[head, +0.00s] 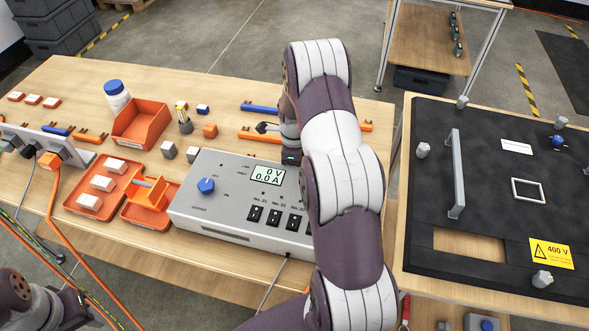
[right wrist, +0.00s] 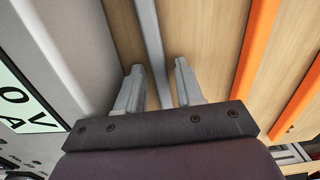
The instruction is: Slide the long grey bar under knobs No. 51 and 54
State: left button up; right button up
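A long grey bar (right wrist: 148,35) lies on the wooden table beside the power supply. In the right wrist view my right gripper (right wrist: 159,82) is open, with one finger on each side of the bar; I cannot tell whether either finger touches it. In the head view that gripper's fingers and the bar are hidden by my right arm and the power supply. Grey knobs (head: 423,150), (head: 463,102), (head: 561,122), (head: 543,278) stand around the edge of a black panel (head: 420,240) at the right. Their numbers cannot be read. My left gripper is out of view.
The grey power supply (head: 240,190) stands close to my right gripper. Orange bars (right wrist: 258,45) lie to its right in the wrist view. The panel carries an upright grey handle (head: 456,175), a blue knob (head: 558,140) and a yellow 400 V sign (head: 551,253). A gap separates the two tables.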

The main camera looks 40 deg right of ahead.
jog(key=shift+s, duration=0.1)
grip_shut()
jog(key=shift+r+p, duration=2.05)
jog(key=shift+r, duration=0.5)
